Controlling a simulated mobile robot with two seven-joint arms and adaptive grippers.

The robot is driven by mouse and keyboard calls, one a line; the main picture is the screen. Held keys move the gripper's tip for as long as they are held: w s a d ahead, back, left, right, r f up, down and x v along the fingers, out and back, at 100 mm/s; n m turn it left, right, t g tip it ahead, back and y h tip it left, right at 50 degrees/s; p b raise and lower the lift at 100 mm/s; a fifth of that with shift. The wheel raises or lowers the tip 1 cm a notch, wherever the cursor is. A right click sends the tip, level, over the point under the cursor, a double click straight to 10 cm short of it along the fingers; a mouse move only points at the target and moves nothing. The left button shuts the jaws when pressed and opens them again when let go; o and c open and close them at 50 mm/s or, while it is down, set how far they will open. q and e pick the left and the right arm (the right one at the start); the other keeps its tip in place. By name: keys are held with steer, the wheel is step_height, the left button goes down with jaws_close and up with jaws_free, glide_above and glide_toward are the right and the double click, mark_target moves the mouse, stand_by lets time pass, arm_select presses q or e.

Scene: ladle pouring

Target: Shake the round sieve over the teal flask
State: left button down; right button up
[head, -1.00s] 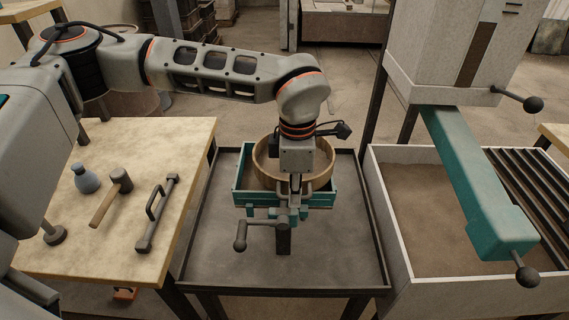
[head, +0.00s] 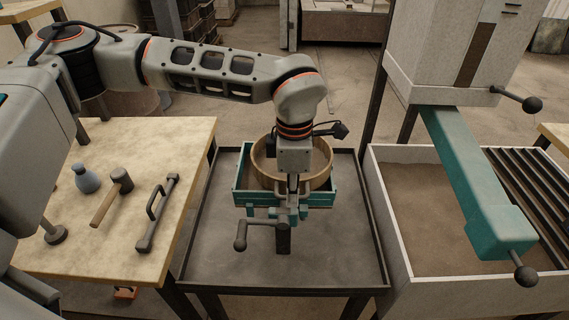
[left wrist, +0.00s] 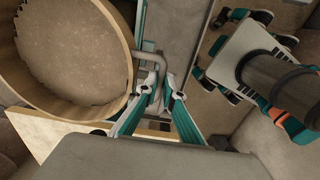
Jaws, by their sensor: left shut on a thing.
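The round sieve (head: 322,180) has a pale wooden rim and shows above the teal flask (head: 243,172) in the head view. In the left wrist view the sieve (left wrist: 125,50) fills the left side and has brown sand inside. My left gripper (head: 292,188) is shut on the sieve's bent metal handle, which shows in the left wrist view between the fingers (left wrist: 163,88). The teal flask is a rectangular box frame on the dark tray table. My left wrist and the sieve hide much of its inside. My right gripper is not in view.
The dark tray table (head: 340,255) has raised edges. A crank handle (head: 240,240) stands in front of the flask. On the left bench (head: 120,245) are a blue-grey bottle (head: 86,180), a mallet (head: 112,195) and a handled bar (head: 157,215). A sand bin (head: 425,225) stands right, under a teal arm.

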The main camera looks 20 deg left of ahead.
arm_select(q)
steer(key=shift+d, duration=0.3)
steer(key=shift+s+a+p, duration=0.2)
steer(key=shift+a, duration=0.65)
steer(key=shift+s+a+p, duration=0.15)
steer(key=shift+s+a, duration=0.1)
steer(key=shift+a, duration=0.6)
steer(key=shift+s+a+p, duration=0.2)
steer(key=shift+a, duration=0.65)
steer(key=shift+w+d+b, duration=0.15)
steer(key=shift+w+d, duration=0.1)
steer(key=shift+d, duration=0.6)
steer(key=shift+w+d+b, duration=0.15)
steer(key=shift+w+d, duration=0.1)
steer(key=shift+d, duration=0.65)
steer(key=shift+w+d+b, duration=0.15)
steer(key=shift+w+d, duration=0.1)
steer(key=shift+d, duration=0.6)
steer(key=c, duration=2)
jaws_free()
